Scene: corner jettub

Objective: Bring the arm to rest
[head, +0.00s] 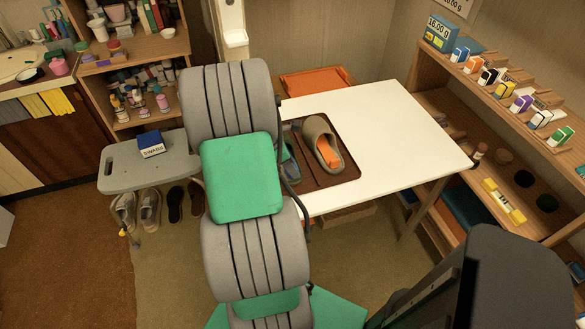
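I do not see my gripper or its fingertips in the head view. Large grey ribbed segments with green panels rise through the middle of the picture; they may be links of my own arm, but I cannot be sure. They cover the left part of a brown tray (337,179) on the white table (403,138). A dark form fills the lower right corner, too close to tell what it is. An olive clog with an orange insole (322,143) lies on the tray. Part of a bluish shoe (290,168) shows beside the grey segments.
A wooden shelf (440,88) with several small boxes stands at right. A grey bench (126,170) at left carries a blue swabs box (151,144), with several shoes below. A crowded wooden shelf (147,47) stands behind it. The brown floor (65,262) at lower left is clear.

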